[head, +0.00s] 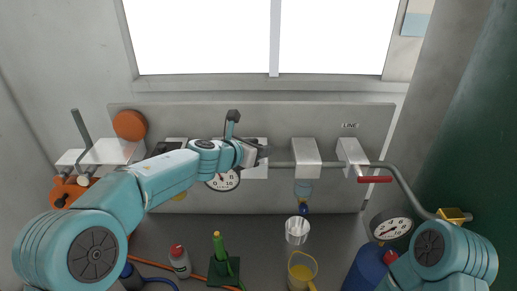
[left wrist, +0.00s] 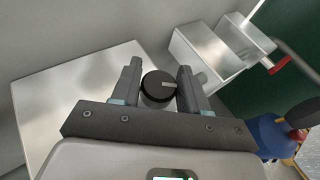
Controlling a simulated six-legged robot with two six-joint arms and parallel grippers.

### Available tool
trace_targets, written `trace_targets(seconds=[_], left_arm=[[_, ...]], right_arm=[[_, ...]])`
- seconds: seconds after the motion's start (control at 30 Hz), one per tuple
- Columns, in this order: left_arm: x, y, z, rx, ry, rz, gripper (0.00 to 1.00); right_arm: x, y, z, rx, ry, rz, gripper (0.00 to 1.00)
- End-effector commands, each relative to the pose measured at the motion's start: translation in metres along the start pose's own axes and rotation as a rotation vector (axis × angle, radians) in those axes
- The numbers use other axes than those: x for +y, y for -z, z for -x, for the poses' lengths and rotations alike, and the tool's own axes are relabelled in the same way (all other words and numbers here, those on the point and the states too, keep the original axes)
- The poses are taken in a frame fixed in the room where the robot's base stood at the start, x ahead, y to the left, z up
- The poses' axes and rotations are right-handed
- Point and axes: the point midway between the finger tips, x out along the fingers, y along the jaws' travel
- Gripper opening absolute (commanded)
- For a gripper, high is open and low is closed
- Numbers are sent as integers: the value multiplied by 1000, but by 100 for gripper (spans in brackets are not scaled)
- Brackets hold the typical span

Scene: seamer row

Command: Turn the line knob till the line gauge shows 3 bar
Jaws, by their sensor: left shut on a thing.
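A black round knob (left wrist: 157,88) with a pale pointer mark sits between the fingers of my left gripper (left wrist: 158,80) in the left wrist view. The fingers are shut on it from both sides. In the head view my left gripper (head: 259,153) is at the front of a pale metal box on the back panel and hides the knob. A white-faced gauge (head: 222,181) sits just below my left forearm, its top partly covered. Its needle is too small to read surely. My right gripper is out of view.
A "LINE" label (head: 350,126) is above a valve with a red lever (head: 375,179) on the right. A second gauge (head: 391,229) stands by a blue cylinder (head: 366,270). A bottle (head: 180,262), a yellow jug (head: 301,271) and a metal cup (head: 297,231) stand below.

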Motion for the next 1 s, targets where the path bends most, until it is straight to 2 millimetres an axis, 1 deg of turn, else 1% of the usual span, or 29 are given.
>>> trace_targets(seconds=[0.03, 0.2, 0.7, 1.0], left_arm=[[-2, 2, -1, 1, -28, 11, 14], [-2, 2, -1, 3, -138, 57, 14], [-1, 1, -1, 3, -458, 188, 14], [-1, 2, -1, 3, -572, 237, 14]], right_arm=[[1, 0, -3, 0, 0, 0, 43], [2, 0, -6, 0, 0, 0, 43], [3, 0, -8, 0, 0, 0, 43], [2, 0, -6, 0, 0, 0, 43]])
